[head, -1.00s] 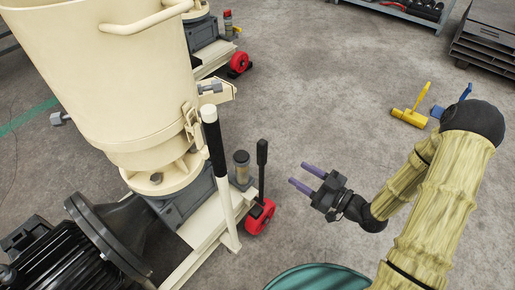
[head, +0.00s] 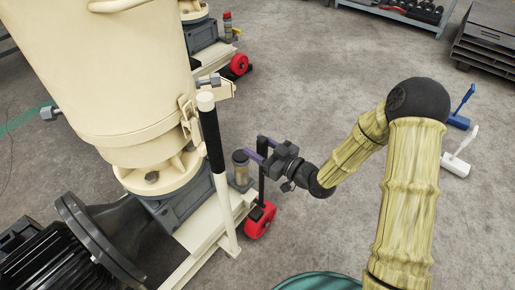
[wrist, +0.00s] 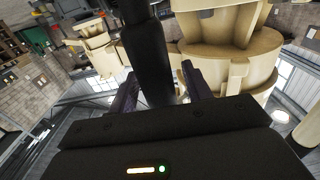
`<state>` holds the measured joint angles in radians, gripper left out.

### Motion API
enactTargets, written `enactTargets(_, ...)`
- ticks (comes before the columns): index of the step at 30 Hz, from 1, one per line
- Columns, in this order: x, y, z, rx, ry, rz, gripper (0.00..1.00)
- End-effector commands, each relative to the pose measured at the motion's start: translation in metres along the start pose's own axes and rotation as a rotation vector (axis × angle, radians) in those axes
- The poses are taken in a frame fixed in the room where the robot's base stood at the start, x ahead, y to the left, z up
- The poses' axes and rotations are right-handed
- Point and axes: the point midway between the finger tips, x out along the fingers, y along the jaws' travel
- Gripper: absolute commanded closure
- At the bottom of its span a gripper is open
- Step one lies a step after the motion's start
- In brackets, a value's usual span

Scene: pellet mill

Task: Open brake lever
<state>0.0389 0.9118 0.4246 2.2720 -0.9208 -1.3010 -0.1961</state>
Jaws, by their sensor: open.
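The brake lever (head: 262,185) is a slim black upright handle rising from the red caster wheel (head: 259,220) at the corner of the cream mill base. My gripper (head: 256,149), with two purple fingers, is open around the upper part of the lever. In the wrist view the thick black lever (wrist: 151,55) stands between the two fingers of my gripper (wrist: 160,88). I cannot tell whether either finger touches it. The lever's lower end is hidden behind my gripper body in the wrist view.
A cream post with a black grip (head: 212,145) stands just left of the lever. A small grey-topped cylinder (head: 240,167) is close beside the fingers. The cream mill drum (head: 110,80) fills the left.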

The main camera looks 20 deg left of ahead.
Motion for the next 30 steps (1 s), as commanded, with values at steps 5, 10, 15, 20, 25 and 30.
enactTargets(5, 0.0064, -0.0003, -0.0007, 0.001, 0.001, 0.0, 0.51)
enactTargets(10, 0.0061, -0.0002, -0.0008, 0.001, 0.001, 0.0, 0.51)
enactTargets(15, 0.0059, -0.0001, -0.0007, 0.0, 0.001, 0.0, 0.82)
enactTargets(20, 0.0057, -0.0001, -0.0006, 0.0, 0.001, 0.0, 1.0)
enactTargets(25, 0.006, 0.0, -0.0006, 0.003, 0.0, -0.001, 1.0)
enactTargets(30, 0.0084, 0.0011, -0.001, 0.016, 0.0, -0.008, 1.0)
